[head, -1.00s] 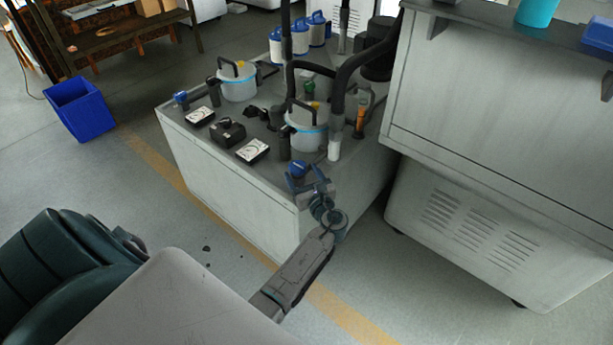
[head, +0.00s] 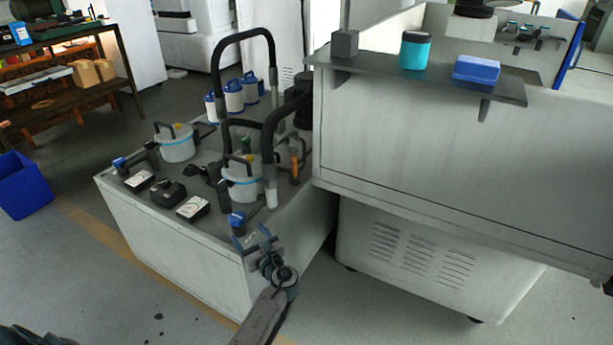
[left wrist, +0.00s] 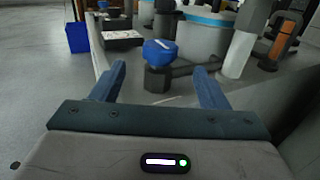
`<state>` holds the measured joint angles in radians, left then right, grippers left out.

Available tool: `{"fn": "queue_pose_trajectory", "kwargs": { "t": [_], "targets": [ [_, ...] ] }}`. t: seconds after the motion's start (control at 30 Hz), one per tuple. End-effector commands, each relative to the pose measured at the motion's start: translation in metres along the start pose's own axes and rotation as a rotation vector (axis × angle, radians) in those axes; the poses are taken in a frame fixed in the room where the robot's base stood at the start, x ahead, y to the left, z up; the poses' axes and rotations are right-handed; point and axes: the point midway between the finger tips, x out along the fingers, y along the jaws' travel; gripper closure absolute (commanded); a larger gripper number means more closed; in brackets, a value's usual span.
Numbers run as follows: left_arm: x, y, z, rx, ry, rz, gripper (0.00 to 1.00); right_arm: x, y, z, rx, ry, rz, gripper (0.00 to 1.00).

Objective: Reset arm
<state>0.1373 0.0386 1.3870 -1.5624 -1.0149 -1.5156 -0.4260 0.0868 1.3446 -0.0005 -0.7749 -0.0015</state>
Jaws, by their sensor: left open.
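My left gripper (head: 248,238) is open and empty at the near corner of the grey filter unit (head: 180,265). A blue-topped knob (head: 237,220) on a dark stem stands at that corner, just beyond the fingers. In the left wrist view, both fingers of the left gripper (left wrist: 160,82) are spread wide. The blue knob (left wrist: 160,52) shows in line with the gap between them, and nothing is held. I cannot tell whether the fingers touch the stem. My right gripper is out of view.
The unit's top holds white canisters (head: 241,185), gauges (head: 193,207) and black hoses (head: 243,35). A large grey machine (head: 450,150) with a shelf (head: 370,66) stands close on the right. A blue bin (head: 22,185) is at far left. Floor in front is open.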

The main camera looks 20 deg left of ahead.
Motion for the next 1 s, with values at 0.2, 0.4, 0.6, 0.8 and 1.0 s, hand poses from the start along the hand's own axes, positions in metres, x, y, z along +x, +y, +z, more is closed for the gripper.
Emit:
{"fn": "queue_pose_trajectory", "kwargs": {
  "t": [0.2, 0.4, 0.6, 0.8, 1.0],
  "targets": [
    [-0.004, 0.012, -0.004, -0.073, 0.029, 0.017, 0.31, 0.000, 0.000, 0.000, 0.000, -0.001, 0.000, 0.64],
    [-0.039, 0.077, -0.025, -0.559, 0.225, 0.158, 0.31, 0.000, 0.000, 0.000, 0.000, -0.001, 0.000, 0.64],
    [-0.109, 0.141, -0.043, -1.165, 0.503, 0.426, 0.31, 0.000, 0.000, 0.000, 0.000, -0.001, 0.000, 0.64],
    [-0.182, 0.173, -0.039, -1.546, 0.728, 0.718, 0.31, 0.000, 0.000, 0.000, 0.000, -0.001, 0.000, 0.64],
    [-0.233, 0.188, -0.025, -1.715, 0.864, 0.934, 0.31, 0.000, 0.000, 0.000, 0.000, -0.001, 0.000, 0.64]
  ]
}}
